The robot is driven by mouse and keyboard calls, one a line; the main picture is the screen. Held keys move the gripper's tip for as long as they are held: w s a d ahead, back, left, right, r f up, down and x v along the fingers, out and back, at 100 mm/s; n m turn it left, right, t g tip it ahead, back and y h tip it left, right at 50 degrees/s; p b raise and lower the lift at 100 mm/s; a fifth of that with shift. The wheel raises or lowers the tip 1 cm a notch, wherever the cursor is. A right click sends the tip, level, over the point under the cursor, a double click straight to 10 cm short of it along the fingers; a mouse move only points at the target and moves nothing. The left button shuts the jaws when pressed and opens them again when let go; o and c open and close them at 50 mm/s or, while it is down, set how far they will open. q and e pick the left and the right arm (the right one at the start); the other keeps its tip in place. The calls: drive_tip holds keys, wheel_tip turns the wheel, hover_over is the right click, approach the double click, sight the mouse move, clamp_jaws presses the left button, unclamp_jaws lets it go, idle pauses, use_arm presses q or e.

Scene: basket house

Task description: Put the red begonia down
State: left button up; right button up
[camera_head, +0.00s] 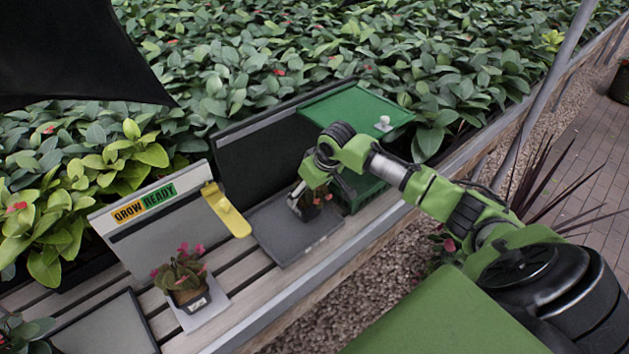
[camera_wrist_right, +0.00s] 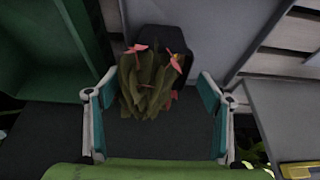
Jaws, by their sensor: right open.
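The red begonia (camera_wrist_right: 150,88) has green leaves and red flowers in a dark pot (camera_wrist_right: 160,40). In the head view the begonia (camera_head: 307,209) stands on a dark grey tray (camera_head: 290,247), partly hidden by my right gripper (camera_head: 316,198). That gripper is open around or just over the plant. In the wrist view its teal-padded fingers (camera_wrist_right: 157,98) are spread on either side of the leaves, with gaps showing. Whether the pot rests fully on the tray is hard to see. My left gripper is not in view.
A second potted begonia (camera_head: 181,277) stands on a light plate at the left. Behind it is a GROW/READY board (camera_head: 150,225) with a yellow lever (camera_head: 227,210). A green crate (camera_head: 362,190) with a green lid (camera_head: 350,106) is close to the right gripper.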

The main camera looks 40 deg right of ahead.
drive_tip(key=v, duration=0.8)
drive_tip(key=shift+r, duration=0.3)
drive_tip(key=shift+s, duration=0.1)
